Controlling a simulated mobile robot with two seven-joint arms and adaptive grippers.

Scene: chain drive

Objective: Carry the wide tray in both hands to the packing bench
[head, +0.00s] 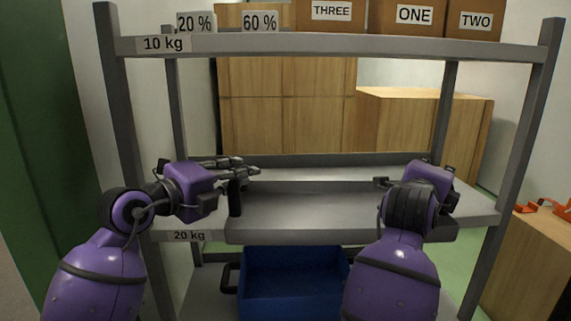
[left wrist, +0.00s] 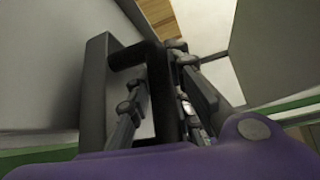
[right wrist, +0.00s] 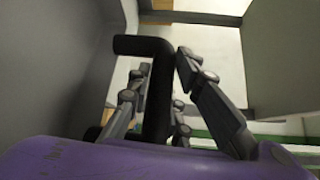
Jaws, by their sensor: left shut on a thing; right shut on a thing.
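The wide grey tray (head: 340,232) is at the middle shelf level of the rack, in the centre of the head view. In the left wrist view, my left gripper (left wrist: 160,100) has its fingers on both sides of the black handle (left wrist: 162,85) at one tray end and is shut on it. In the right wrist view, my right gripper (right wrist: 160,95) is shut around the other black handle (right wrist: 158,85). In the head view the left fingers (head: 250,170) show at the tray's left end; the right fingers are mostly hidden by my wrist. I cannot tell whether the tray touches the shelf.
Grey rack posts (head: 128,150) and (head: 522,140) stand on both sides. A blue bin (head: 292,285) sits below. A wooden surface with orange items (head: 540,206) is at right.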

